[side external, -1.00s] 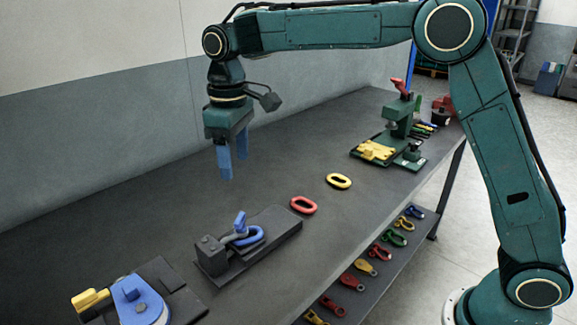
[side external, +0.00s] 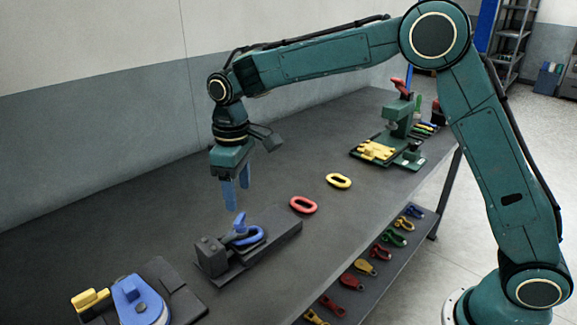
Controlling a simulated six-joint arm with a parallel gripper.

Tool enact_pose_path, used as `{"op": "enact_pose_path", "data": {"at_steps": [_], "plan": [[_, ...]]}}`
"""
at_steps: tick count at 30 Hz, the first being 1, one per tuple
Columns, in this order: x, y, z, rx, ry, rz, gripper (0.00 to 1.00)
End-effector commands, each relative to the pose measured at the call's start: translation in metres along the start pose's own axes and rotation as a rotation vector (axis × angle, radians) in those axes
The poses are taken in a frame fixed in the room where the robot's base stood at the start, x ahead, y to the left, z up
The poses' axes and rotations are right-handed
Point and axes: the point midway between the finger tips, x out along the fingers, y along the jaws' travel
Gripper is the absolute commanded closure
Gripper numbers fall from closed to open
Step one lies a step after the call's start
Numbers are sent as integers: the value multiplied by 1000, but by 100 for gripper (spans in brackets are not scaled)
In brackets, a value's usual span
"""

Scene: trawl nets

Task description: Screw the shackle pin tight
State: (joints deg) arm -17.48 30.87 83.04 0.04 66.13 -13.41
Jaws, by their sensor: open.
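The blue shackle (side external: 251,236) sits on a dark grey block fixture (side external: 275,231) on the bench. The shackle pin (side external: 239,219), with a blue flat head, stands up at the left end of the shackle. How far its thread is in cannot be told. My gripper (side external: 236,199) is open and empty, with its two blue fingers pointing down. The exact gap in depth cannot be told.
A red link (side external: 303,205) and a yellow link (side external: 338,181) lie on the bench. A green press (side external: 398,120) stands behind. A blue and yellow device (side external: 138,299) is at front left.

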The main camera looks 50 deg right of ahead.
Motion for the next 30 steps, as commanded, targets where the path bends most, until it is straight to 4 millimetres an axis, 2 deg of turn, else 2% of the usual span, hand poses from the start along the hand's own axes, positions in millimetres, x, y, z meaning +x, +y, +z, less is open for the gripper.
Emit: {"op": "enact_pose_path", "data": {"at_steps": [6, 12, 18, 27, 30], "plan": [[34, 0, 1, 0, -4, -1, 40], [57, 0, 0, 0, -3, 0, 40], [66, 0, 0, 0, 0, 0, 40], [67, 0, 0, 0, 0, 0, 40], [67, 0, 0, 0, 0, 0, 60]]}}
